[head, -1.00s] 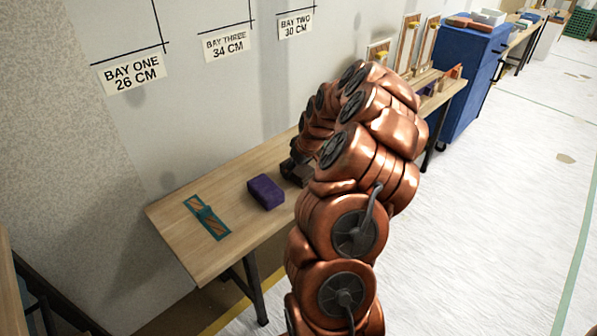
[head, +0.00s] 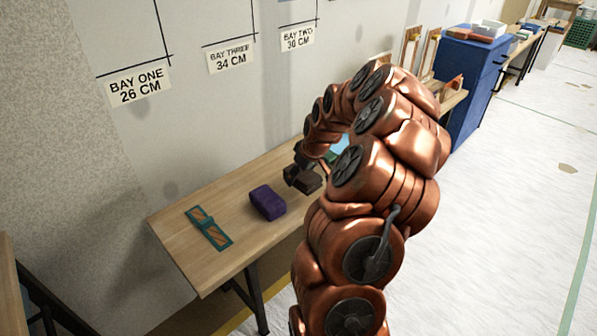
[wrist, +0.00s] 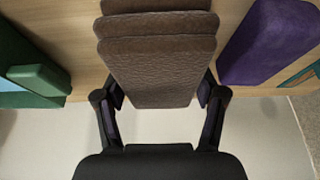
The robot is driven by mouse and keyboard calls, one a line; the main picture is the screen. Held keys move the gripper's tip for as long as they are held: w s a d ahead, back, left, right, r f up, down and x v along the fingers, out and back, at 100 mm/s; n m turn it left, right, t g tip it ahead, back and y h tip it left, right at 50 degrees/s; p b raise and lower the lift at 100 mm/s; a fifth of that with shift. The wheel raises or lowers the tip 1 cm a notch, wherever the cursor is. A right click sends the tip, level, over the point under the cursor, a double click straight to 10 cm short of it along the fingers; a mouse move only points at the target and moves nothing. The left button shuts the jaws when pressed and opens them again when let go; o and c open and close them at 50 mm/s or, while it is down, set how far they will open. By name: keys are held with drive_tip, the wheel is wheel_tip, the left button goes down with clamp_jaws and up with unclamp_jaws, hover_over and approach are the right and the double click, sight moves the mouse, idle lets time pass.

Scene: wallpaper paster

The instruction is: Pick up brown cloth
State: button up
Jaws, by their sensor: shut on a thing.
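The brown cloth (wrist: 158,62) is a folded, layered textured piece in the middle of the wrist view. My gripper (wrist: 160,100) is shut on it, with one finger against each side edge. In the head view the brown cloth (head: 307,182) shows as a small dark brown block at the gripper (head: 298,172), over the wooden table. My copper arm hides part of the area to its right. I cannot tell clearly how far the cloth is above the table.
A purple folded cloth (head: 268,202) lies just left on the table (head: 185,252). A teal-framed item (head: 209,228) lies near the table's left end. A green object (wrist: 38,80) is on the cloth's other side. The wall stands close behind.

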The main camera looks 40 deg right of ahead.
drive_tip(key=s+a+r, duration=0.1)
drive_tip(key=s+a, duration=0.5)
drive_tip(key=s, duration=0.5)
drive_tip(key=shift+s+a+r, duration=0.15)
drive_tip(key=shift+s+a, duration=0.1)
drive_tip(key=shift+s, duration=0.15)
